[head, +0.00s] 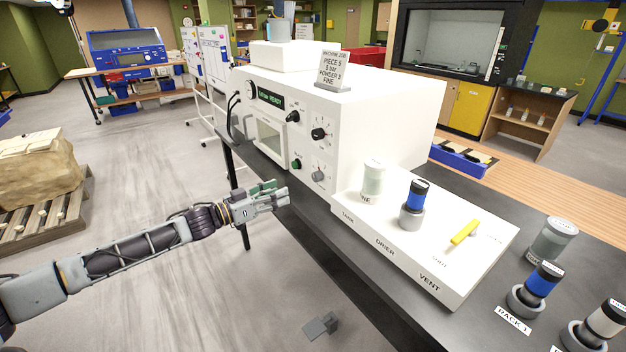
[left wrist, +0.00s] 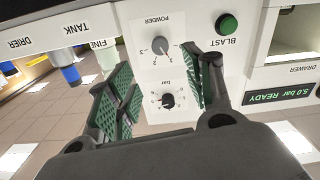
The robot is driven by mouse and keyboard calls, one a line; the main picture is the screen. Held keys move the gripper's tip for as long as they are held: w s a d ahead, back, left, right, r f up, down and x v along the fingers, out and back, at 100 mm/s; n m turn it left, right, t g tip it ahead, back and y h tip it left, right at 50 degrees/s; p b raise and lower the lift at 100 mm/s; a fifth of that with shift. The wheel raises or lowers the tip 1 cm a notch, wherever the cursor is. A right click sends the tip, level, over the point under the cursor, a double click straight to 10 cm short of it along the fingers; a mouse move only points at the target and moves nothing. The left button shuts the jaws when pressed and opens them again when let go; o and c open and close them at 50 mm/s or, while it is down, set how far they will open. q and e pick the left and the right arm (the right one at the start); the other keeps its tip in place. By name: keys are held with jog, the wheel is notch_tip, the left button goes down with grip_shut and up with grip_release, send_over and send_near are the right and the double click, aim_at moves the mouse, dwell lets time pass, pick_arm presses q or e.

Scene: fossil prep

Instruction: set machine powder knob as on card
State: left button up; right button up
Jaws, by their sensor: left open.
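The white machine (head: 400,110) carries a grey powder knob (head: 318,175) low on its front. In the left wrist view, the powder knob (left wrist: 160,48) appears upside down under the POWDER label; I cannot read its setting surely. The card (head: 330,70) on top reads piece 5, 5 bar, powder 3, fine. My left gripper (head: 277,196) is open and empty, left of and below the knob, apart from it. In the left wrist view, its green-padded fingers (left wrist: 160,90) frame the panel around the black bar knob (left wrist: 167,101). My right gripper is out of view.
A green BLAST button (head: 296,163) and other black knobs (head: 319,133) sit near the powder knob. Open floor lies left of the bench.

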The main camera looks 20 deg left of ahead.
aim_at(314, 178)
pick_arm(q)
jog(key=shift+w+d, duration=0.1)
jog(key=shift+w, duration=0.05)
jog(key=shift+p+x, duration=1.05)
jog(key=shift+x, duration=5.05)
jog(key=shift+w+d, duration=0.3)
jog(key=shift+w, duration=0.15)
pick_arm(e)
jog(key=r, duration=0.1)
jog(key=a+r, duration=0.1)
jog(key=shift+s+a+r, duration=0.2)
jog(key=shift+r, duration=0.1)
pick_arm(q)
jog(key=shift+c, duration=0.2)
